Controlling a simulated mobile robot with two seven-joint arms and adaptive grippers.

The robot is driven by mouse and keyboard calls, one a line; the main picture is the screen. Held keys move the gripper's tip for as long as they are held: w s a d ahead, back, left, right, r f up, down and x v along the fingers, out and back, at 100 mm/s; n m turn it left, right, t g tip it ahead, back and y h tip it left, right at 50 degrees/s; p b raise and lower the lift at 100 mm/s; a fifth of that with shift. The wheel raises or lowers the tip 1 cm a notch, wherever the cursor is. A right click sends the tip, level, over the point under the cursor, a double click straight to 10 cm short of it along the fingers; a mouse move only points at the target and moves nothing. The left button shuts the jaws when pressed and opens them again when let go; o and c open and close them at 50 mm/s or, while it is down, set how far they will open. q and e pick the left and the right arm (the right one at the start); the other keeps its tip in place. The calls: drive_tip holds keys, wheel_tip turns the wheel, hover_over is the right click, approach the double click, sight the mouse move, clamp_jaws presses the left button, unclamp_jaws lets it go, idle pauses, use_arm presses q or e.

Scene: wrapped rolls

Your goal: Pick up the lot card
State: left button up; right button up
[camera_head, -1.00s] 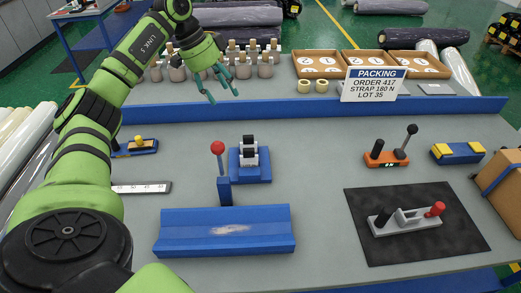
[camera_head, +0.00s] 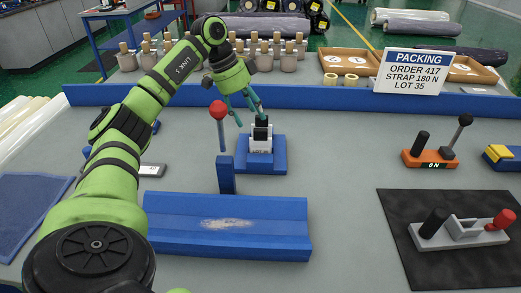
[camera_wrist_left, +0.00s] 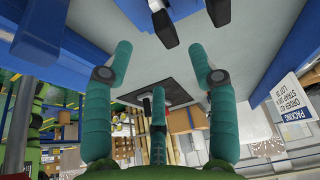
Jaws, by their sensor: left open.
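The white and blue packing sign (camera_head: 420,73) reads order 417, strap 180 N, lot 35. It stands at the back rail and also shows in the wrist view (camera_wrist_left: 295,107). No separate lot card can be made out. My left gripper (camera_head: 244,112) is open and empty, its teal fingers spread beside and above the blue-based stand (camera_head: 262,160) with black and white parts. In the wrist view, the open left gripper (camera_wrist_left: 160,62) has two black-tipped parts (camera_wrist_left: 161,18) beyond its fingers. My right gripper is out of view.
A red-knobbed lever (camera_head: 218,110) rises close left of my gripper. A blue trough (camera_head: 228,228) lies in front. An orange switch box (camera_head: 431,159) and a grey fixture on a black mat (camera_head: 400,268) are at right. A blue rail (camera_head: 310,117) runs behind.

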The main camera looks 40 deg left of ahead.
sight(258, 130)
use_arm(q)
drive_tip(key=x, duration=0.7)
drive_tip(key=shift+w+a+f+p, duration=0.1)
drive_tip(key=shift+a+f+p, duration=0.15)
drive_tip(key=shift+a+p, duration=0.1)
drive_tip(key=shift+d+f, duration=0.1)
drive_tip(key=shift+f, duration=0.1)
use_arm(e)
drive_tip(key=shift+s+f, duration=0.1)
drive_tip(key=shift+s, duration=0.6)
use_arm(q)
drive_tip(key=c, duration=1.2)
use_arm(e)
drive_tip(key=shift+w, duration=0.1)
